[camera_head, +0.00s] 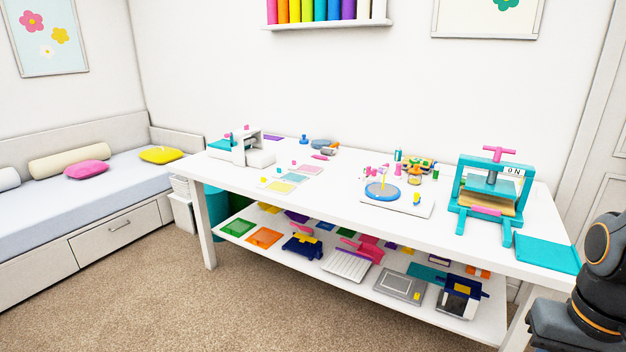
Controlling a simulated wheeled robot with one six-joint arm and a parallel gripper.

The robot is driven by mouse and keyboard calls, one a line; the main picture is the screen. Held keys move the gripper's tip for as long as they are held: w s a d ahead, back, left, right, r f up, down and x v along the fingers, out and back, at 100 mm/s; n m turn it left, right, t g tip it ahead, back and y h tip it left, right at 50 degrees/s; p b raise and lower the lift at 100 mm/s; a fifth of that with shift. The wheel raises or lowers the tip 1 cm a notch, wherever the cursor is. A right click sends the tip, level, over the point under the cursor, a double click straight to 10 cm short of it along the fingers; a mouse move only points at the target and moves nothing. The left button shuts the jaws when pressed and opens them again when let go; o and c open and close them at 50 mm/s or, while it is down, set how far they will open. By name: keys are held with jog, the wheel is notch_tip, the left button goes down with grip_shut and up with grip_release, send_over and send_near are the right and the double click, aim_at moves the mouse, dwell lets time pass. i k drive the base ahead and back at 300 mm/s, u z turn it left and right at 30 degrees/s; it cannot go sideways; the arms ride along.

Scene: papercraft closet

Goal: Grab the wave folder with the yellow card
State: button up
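I cannot make out a wave pattern on any flat piece, so I cannot tell which one is the wave folder. A teal flat piece (546,253) lies at the table's right front corner. Pale sheets lie near the table's middle left, one of them a pale yellow sheet (281,187). On the lower shelf are a green flat piece (238,227) and an orange flat piece (264,237), side by side at the left. My dark arm shows at the right edge; my gripper is out of view.
A teal press (490,196) with a pink handle stands at the white table's (360,222) right end. A white machine (240,150) stands at the left end. A blue disc (381,191) and small items sit between. Tools crowd the lower shelf (340,290). Carpet (130,300) in front is clear.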

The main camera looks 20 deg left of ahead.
aim_at(271, 185)
jog(key=i, duration=0.25)
jog(key=u, duration=2.15)
jog(key=i, duration=3.6)
jog(key=z, duration=2.35)
